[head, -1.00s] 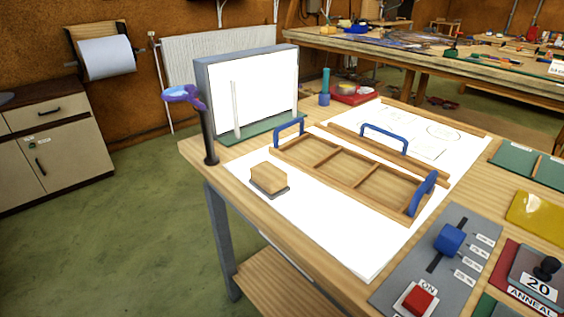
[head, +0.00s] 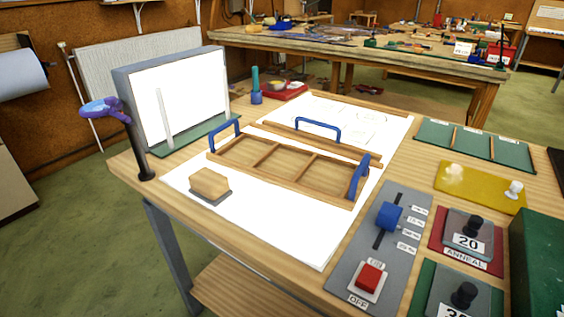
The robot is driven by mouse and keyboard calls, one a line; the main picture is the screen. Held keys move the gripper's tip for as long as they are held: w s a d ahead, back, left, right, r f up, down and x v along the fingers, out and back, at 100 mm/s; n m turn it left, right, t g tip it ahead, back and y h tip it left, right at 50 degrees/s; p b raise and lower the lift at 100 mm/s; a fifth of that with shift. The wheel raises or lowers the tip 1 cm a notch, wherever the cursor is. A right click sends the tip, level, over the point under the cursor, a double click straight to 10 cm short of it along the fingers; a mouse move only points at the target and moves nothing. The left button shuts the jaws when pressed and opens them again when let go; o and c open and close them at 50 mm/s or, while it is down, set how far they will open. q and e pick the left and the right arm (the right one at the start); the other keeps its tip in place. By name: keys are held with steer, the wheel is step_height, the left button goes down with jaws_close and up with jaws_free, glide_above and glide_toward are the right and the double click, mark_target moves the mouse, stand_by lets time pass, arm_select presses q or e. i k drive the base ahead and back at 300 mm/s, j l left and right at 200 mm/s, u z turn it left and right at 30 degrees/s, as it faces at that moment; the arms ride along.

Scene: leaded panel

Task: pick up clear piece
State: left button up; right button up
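No piece can be made out for certain as the clear piece. On the yellow mat (head: 478,192) at the right stand two small pale knob-like things: a cream one (head: 454,172) and a whiter one (head: 515,188). I cannot tell whether either belongs to a clear piece. Neither of my grippers is in view.
A wooden block (head: 209,183) sits on the sheet. A lit white panel (head: 185,95) stands at the back left.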

mark_target(454, 294)
steer(key=l+z, duration=0.1)
steer(key=z, duration=0.25)
steer(key=l+z, duration=0.1)
steer(key=z, duration=0.65)
